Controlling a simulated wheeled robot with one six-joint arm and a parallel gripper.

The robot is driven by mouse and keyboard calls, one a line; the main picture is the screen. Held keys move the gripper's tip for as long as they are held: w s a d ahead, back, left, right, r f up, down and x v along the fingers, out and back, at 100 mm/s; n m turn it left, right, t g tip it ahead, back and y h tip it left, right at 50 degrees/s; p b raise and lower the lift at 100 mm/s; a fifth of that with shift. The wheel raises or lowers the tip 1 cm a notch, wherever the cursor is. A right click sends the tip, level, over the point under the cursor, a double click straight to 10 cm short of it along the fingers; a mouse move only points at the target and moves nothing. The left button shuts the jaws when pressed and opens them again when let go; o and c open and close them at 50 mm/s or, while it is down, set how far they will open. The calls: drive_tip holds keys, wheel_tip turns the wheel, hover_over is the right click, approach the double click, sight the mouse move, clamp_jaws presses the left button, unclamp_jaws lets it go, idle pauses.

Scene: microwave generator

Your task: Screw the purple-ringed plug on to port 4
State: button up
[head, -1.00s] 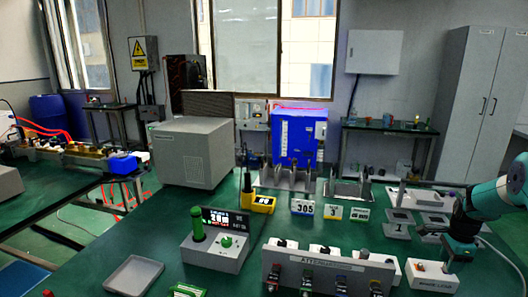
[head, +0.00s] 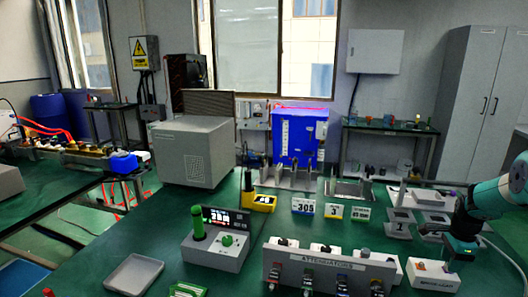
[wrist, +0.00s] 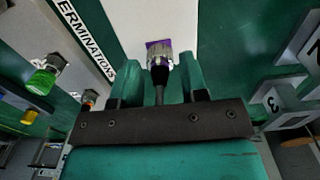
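The purple-ringed plug (wrist: 158,53) shows in the wrist view, with a metal collar, a purple band and a dark rear body. In the head view my gripper (head: 460,246) is low at the right, by the white block (head: 433,275); the plug is too small to make out there. I cannot make out which port is number 4.
The grey ATTENUATORS panel (head: 328,270) with several coloured connectors stands left of the white block. Numbered grey trays (head: 400,226) lie behind my gripper. A control box with a green handle (head: 215,248) and an empty grey tray (head: 133,275) are further left.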

clamp_jaws()
drive_tip(key=shift+r, duration=0.1)
drive_tip(key=shift+r+p, duration=1.7)
drive_tip(key=shift+r, duration=1.25)
drive_tip(key=shift+s+d+f, duration=0.15)
drive_tip(key=shift+s+d, duration=0.6)
drive_tip(key=shift+s, duration=0.3)
drive_tip(key=shift+s+d+f, duration=0.1)
drive_tip(key=shift+s+d, duration=0.6)
drive_tip(key=shift+s, duration=0.3)
drive_tip(key=shift+s+d+f, duration=0.1)
drive_tip(key=shift+s+d, duration=0.6)
drive_tip(key=shift+s, duration=0.35)
drive_tip(key=shift+s+d+f, duration=0.1)
drive_tip(key=shift+s+d, duration=0.6)
drive_tip(key=shift+s, duration=0.3)
